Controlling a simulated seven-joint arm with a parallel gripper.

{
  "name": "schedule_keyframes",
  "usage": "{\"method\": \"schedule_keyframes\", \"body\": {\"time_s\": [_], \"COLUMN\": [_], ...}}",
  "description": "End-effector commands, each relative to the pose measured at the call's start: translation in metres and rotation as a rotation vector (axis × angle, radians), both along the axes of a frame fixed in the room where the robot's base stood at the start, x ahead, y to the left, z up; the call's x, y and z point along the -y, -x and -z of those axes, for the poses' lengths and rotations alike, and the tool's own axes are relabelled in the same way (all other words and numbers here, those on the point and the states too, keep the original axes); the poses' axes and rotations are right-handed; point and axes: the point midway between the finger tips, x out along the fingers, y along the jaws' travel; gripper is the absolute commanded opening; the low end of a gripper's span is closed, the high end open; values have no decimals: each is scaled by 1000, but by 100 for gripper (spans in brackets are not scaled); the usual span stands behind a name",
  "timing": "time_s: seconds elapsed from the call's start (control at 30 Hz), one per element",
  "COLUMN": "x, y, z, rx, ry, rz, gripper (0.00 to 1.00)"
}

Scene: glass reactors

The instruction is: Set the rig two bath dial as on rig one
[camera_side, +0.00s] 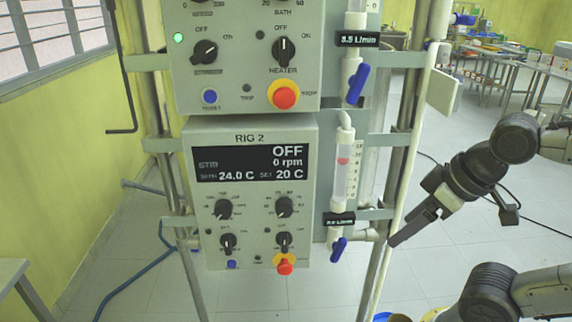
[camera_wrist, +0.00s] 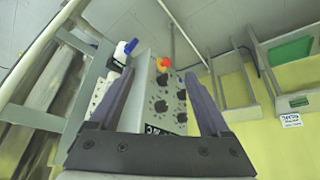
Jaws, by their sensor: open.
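The rig two panel (camera_side: 254,185) is a grey box whose display reads OFF, 0 rpm, 24.0 C and set 20 C. Its bath dial (camera_side: 284,206) appears to be the black upper right knob; its pointer is too small to read. In the wrist view the panel is upside down, and the bath dial (camera_wrist: 160,106) seems to be the lower left knob.
Below the bath dial are the rig two heater knob (camera_side: 284,239) and red stop button (camera_side: 285,266). The speed knob (camera_side: 223,208) is to its left. A flow tube (camera_side: 342,172), a blue valve handle (camera_side: 338,250) and an upright post (camera_side: 403,150) stand between panel and gripper.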

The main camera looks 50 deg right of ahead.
Motion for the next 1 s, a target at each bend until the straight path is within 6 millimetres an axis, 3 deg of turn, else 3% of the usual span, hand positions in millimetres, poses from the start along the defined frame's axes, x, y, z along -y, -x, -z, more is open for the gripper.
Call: {"method": "schedule_keyframes", "body": {"time_s": [0.17, 0.33, 0.47, 0.57, 0.67, 0.8, 0.9, 1.0], "x": [31, 70, 88, 86, 63, 0, -54, -96], "y": [15, 10, -17, -54, -96, -145, -162, -162], "z": [1, 4, 1, -4, -4, 10, 31, 56], "rx": [-136, -450, -734, -951, -1142, -1330, -1392, -1399], "ry": [236, 553, 828, 1072, 1335, 1718, 1975, 2162], "rz": [-183, -502, -813, -1061, -1280, -1508, -1613, -1688], "gripper": [81, 81, 81, 81, 81, 81, 81, 81]}}
